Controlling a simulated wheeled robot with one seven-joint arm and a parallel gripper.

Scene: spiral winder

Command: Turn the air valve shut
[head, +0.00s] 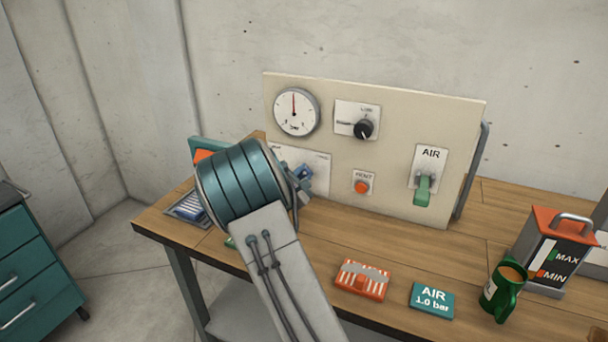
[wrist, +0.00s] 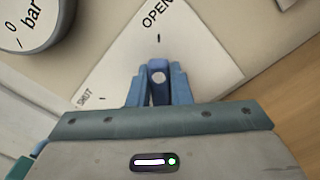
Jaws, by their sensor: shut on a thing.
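A white plate (head: 319,164) on the beige panel sits below the round gauge (head: 296,112), partly hidden by my arm. In the wrist view the plate (wrist: 205,55) reads OPEN at upper right and SHUT at lower left, with a small dark mark between. My gripper (head: 302,178) is at this plate. In the wrist view its blue fingers (wrist: 158,98) are shut on a blue-grey valve handle (wrist: 158,66) with a pale round spot. The fingers hide most of the handle, so I cannot tell its exact angle. The gauge needle points straight up.
A red striped box (head: 362,281), a teal AIR 1.0 bar card (head: 432,300) and a green mug (head: 503,294) stand along the bench front.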

